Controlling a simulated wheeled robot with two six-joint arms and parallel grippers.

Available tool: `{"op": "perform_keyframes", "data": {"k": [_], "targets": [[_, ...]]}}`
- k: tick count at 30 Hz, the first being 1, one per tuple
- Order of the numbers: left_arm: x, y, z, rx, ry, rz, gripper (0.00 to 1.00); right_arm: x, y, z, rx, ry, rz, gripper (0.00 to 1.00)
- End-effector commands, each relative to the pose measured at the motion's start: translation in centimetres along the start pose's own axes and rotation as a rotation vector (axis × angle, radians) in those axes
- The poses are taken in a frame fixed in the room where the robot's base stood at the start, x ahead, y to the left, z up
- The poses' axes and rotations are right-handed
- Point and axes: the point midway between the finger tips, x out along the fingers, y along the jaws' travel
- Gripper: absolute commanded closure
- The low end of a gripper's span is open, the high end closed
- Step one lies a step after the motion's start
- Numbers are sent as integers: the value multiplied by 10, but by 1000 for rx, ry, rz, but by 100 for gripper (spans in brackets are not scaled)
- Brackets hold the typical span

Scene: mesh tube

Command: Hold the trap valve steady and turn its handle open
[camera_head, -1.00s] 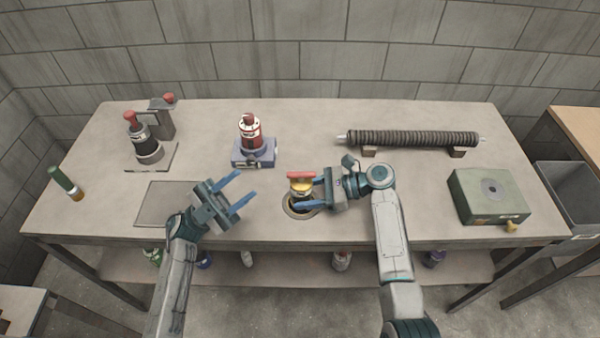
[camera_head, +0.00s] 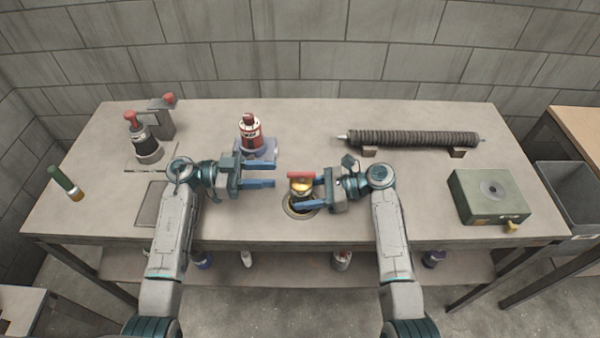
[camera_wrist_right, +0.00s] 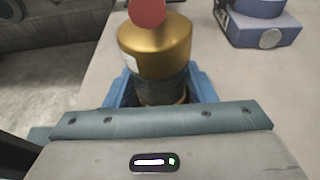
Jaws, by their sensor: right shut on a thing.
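The trap valve (camera_head: 302,187) has a brass body and a red handle (camera_head: 300,175) on top. It stands upright in a round socket in the table. My right gripper (camera_head: 309,192) is shut on the valve's body from the right. In the right wrist view the brass body (camera_wrist_right: 155,48) rises between the blue fingers, and the red handle (camera_wrist_right: 147,12) is cut off by the top edge. My left gripper (camera_head: 274,176) is open and empty, pointing right. Its fingertips are a little left of the valve and apart from it.
A red bottle (camera_head: 250,132) on a blue-grey base (camera_head: 262,150) stands just behind my left gripper. A ribbed tube (camera_head: 410,139) lies on blocks at the back right. A green box (camera_head: 489,196) is at the right. A black red-topped device (camera_head: 146,143) stands back left, a green tube (camera_head: 62,180) far left.

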Motion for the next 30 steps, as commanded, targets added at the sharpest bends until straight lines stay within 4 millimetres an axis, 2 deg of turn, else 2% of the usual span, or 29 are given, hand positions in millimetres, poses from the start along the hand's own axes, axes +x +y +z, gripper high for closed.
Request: {"op": "perform_keyframes", "data": {"k": [1,6,12,18,25,26,30], "targets": [[13,0,-1,1,5,1,63,0,0,0,1,0,0,63],[47,0,-1,1,6,2,63,0,0,0,1,1,0,63],[76,0,-1,1,5,1,63,0,0,-1,1,1,0,63],[86,0,0,1,2,0,63,0,0,-1,1,1,0,63],[87,0,0,2,2,0,63,0,0,-1,1,1,1,63],[87,0,0,2,2,0,65,0,0,-1,1,1,1,63],[87,0,0,2,2,0,93,0,0,-1,1,1,1,63]]}}
